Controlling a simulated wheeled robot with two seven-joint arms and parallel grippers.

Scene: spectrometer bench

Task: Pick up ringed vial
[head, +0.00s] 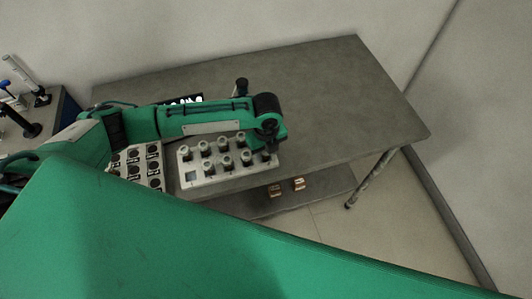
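A pale vial rack (205,178) stands at the front edge of the grey table (340,95). It holds several small grey-capped vials in rows. They are too small to tell which vial has a ring. My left arm reaches across the table from the left, over the back of the rack. My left gripper (268,140) points down at the rack's right end, close to the vials there. Its fingers are small and dark, and I cannot see whether they are open or hold anything. My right gripper is not in view.
A second pale holder (158,152) with dark round spots stands left of the rack. A black-and-white item (183,100) is partly hidden behind my arm. Two copper-coloured blocks, one here (299,184), lie below the table's front edge. The table's right side is clear.

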